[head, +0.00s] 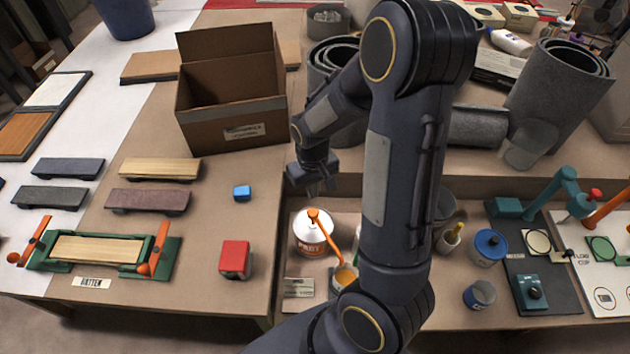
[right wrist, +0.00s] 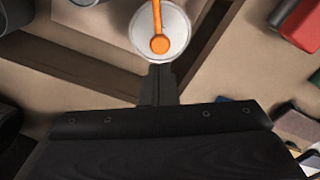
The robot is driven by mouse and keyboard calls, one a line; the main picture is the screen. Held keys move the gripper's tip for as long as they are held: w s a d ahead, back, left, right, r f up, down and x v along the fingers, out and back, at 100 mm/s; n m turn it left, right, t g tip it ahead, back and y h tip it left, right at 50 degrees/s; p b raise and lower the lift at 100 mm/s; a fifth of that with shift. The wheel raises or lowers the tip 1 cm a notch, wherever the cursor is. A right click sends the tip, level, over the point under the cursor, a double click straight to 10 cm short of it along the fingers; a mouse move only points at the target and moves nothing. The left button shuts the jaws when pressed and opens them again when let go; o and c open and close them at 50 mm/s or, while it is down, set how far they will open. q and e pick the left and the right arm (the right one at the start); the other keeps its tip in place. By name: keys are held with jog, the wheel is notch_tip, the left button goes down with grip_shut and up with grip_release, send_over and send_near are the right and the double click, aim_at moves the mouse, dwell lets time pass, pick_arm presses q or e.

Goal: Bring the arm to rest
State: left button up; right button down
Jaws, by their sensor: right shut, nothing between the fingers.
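My right arm (head: 405,150) rises in the middle of the head view and bends back to the left. My right gripper (head: 316,188) points down above the paint can (head: 307,240), at the edge of the raised bench. In the right wrist view the gripper (right wrist: 160,84) is shut and empty, with the white can (right wrist: 176,42) and its orange-handled tool (right wrist: 159,43) just beyond the fingertips. The gap between the fingertips and the can is hard to judge. My left gripper is not in view.
An open cardboard box (head: 235,105) stands left of the gripper. A blue block (head: 242,193) and a red block (head: 235,258) lie on the bench. A green clamp frame (head: 100,252) holds a batten at left. Grey rolls (head: 560,90) and a blue-lidded pot (head: 489,246) stand right.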

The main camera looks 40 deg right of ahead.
jog(key=s+a+r+t+y, duration=0.2)
jog(key=s+a+r, duration=0.3)
jog(key=s+r, duration=0.2)
jog(key=s+a+r+t+y, duration=0.1)
jog(key=s+a+r+t, duration=0.2)
jog(key=s+a+r, duration=0.3)
notch_tip(320, 180, up, 4)
jog(key=shift+s+f+t+y, duration=0.1)
jog(key=shift+s+t+y, duration=0.25)
jog(key=shift+s, duration=0.25)
